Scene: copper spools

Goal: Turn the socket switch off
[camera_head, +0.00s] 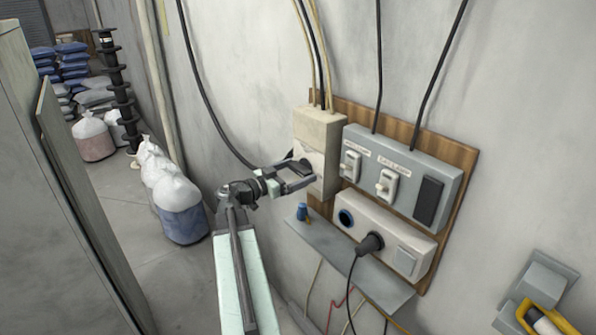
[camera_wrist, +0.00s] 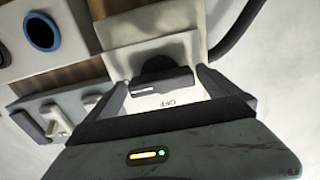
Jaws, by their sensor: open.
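A beige switch box (camera_head: 326,135) hangs at the left of the wooden wall board. On its front is a black knob or handle (camera_wrist: 160,75) above a white plate with "OFF" upside down in the wrist view. My gripper (camera_head: 302,174) is open at this box's front, with one finger on each side of the black knob; contact cannot be told. To the lower right is the pale socket box (camera_head: 352,205) with a blue-ringed socket (camera_head: 346,218), a black plug (camera_head: 370,243) in another socket, and a rocker switch (camera_head: 406,262). The gripper is away from that rocker.
A grey panel (camera_head: 404,165) with two toggles (camera_head: 387,183) and a black rocker is right of the beige box. A grey shelf (camera_head: 375,285) juts out below, with a small blue object (camera_head: 302,212). Cables hang around. A grey cabinet (camera_head: 45,200) stands left; floor between is partly clear.

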